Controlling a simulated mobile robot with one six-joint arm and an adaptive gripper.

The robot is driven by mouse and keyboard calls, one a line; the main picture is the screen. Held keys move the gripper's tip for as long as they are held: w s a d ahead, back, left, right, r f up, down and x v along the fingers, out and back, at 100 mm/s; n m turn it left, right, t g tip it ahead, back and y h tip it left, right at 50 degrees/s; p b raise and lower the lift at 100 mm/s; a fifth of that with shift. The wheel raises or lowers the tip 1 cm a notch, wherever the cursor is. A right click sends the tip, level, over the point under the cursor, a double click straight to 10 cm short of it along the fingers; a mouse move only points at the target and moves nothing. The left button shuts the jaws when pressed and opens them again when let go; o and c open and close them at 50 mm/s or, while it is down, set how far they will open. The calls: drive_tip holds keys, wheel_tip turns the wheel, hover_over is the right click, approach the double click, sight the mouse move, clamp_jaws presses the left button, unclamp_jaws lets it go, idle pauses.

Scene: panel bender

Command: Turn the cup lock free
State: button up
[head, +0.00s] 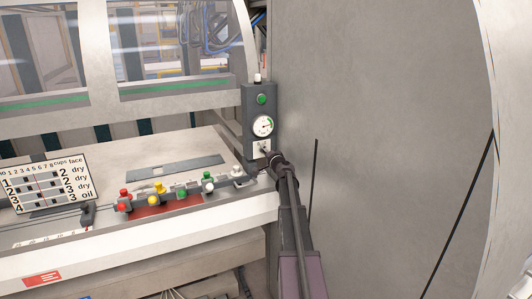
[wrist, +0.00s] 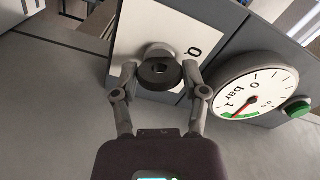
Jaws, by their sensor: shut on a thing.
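The cup lock is a dark round knob (wrist: 158,72) with a hole in its middle, on a white plate (wrist: 128,28) in the wrist view. My gripper (wrist: 160,72) has one fingertip at each side of the knob and is shut on it. In the head view my gripper (head: 272,160) is at the white plate (head: 262,147) low on the grey control post (head: 247,100). The gripper hides most of the knob there. Which way the knob is turned is hard to tell.
A round gauge (wrist: 255,88) beside the plate has its red needle at the green zone. A green button (head: 261,99) is above it. A lettered board (head: 45,183) is farther left. A large grey panel (head: 390,120) fills the right.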

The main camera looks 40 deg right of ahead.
drive_tip(key=shift+n, duration=0.5)
drive_tip(key=o, duration=1.2)
drive_tip(key=shift+w, duration=0.1)
drive_tip(key=shift+c, duration=0.2)
drive_tip(key=shift+s, duration=0.2)
drive_tip(key=v, duration=1.1)
drive_tip(key=shift+s+a, duration=0.2)
drive_tip(key=shift+s, duration=0.15)
